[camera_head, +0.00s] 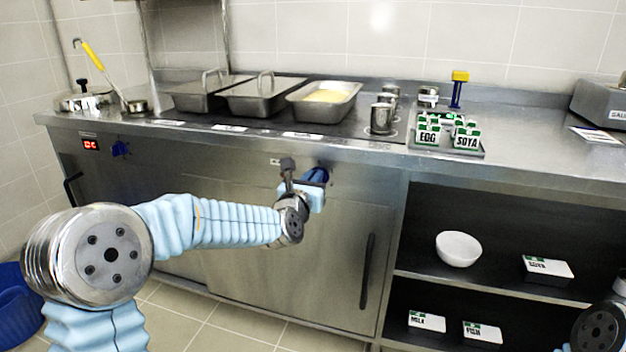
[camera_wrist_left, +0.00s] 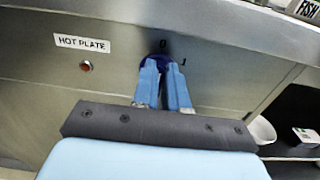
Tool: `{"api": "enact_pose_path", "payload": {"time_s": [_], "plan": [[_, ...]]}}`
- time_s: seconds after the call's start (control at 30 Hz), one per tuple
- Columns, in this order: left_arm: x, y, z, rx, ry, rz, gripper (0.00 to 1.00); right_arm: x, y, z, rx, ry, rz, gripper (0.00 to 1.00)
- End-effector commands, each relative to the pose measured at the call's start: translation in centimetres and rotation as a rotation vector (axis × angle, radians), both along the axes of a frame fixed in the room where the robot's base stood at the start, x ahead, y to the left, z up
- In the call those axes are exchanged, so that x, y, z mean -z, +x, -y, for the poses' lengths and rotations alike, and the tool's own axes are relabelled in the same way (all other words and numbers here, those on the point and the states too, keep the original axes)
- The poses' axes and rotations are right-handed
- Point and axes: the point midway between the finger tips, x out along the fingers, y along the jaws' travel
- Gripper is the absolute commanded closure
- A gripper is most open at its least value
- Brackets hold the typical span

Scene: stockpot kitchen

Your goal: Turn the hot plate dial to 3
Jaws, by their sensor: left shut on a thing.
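The hot plate dial (camera_wrist_left: 147,63) is a dark blue knob on the steel front panel, with a "0" mark above it and another small mark to its right. The "HOT PLATE" label (camera_wrist_left: 82,43) is to its left, above a small red lamp (camera_wrist_left: 86,66). My left gripper (camera_wrist_left: 166,66) has its two blue fingers shut on the dial and hides most of it. I cannot tell which mark the dial points to. In the head view my left gripper (camera_head: 320,180) is at the panel, under the counter edge. My right gripper is out of view.
Another blue knob (camera_head: 120,148) sits by a red display (camera_head: 90,144) at the left. The counter holds steel pans (camera_head: 322,115), metal cups (camera_head: 381,120) and a tray of labelled boxes (camera_head: 470,153). A dark door handle (camera_head: 368,270) stands below right. Open shelves hold a white bowl (camera_head: 458,248).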

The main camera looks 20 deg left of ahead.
Motion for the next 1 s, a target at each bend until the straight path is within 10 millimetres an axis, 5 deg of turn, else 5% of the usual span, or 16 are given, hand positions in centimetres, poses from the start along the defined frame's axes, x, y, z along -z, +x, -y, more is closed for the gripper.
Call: {"api": "enact_pose_path", "payload": {"time_s": [0.37, 1.0], "plan": [[0.4, 0.0, 0.2, 0.001, 0.091, 0.004, 1.0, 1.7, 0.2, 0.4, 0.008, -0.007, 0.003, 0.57], [0.7, 0.0, 1.2, 0.002, 0.656, 0.024, 1.0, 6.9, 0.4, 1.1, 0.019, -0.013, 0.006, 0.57]]}}
